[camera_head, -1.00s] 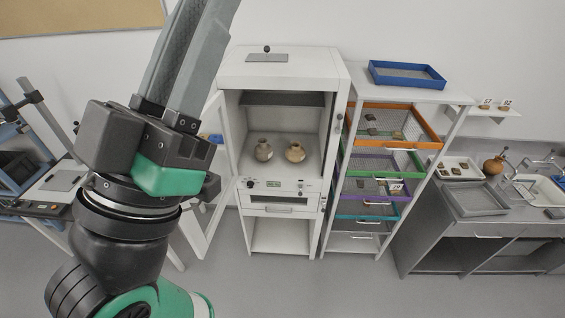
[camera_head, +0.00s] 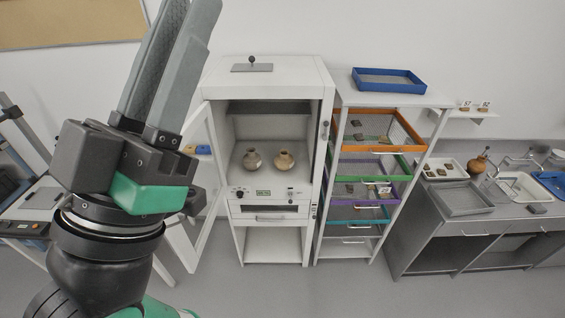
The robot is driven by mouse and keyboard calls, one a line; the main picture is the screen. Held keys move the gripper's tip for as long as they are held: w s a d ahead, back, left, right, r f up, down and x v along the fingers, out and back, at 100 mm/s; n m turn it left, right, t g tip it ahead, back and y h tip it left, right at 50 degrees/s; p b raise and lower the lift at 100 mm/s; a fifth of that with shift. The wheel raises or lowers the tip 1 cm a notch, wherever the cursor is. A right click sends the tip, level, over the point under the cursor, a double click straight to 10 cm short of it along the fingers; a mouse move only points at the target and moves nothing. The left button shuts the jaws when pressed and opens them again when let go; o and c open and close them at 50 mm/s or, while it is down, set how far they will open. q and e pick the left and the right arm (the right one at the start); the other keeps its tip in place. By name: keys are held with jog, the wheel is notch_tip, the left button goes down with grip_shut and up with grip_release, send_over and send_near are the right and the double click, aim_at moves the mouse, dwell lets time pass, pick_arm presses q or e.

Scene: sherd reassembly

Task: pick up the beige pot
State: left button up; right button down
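Two small round pots with narrow necks stand side by side inside the open white cabinet (camera_head: 318,90). The left pot (camera_head: 252,160) looks beige-brown, and the right pot (camera_head: 284,160) looks tan with a paler band. I cannot tell for sure which one is the beige pot. My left gripper (camera_head: 192,8) is large in the left foreground, with its fingers pointing up, well apart from both pots. Its fingers overlap in this view, so its opening is unclear. Nothing is seen held in it. My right gripper is not in view.
The cabinet's door (camera_head: 205,170) stands open on the left. A rack with coloured drawers (camera_head: 376,148) and a blue tray (camera_head: 388,80) on top stands to the right. An orange-brown pot (camera_head: 477,165) is on the grey counter (camera_head: 465,222). Clear floor (camera_head: 330,292) lies in front.

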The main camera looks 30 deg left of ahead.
pick_arm(q)
jog(key=o, duration=1.2)
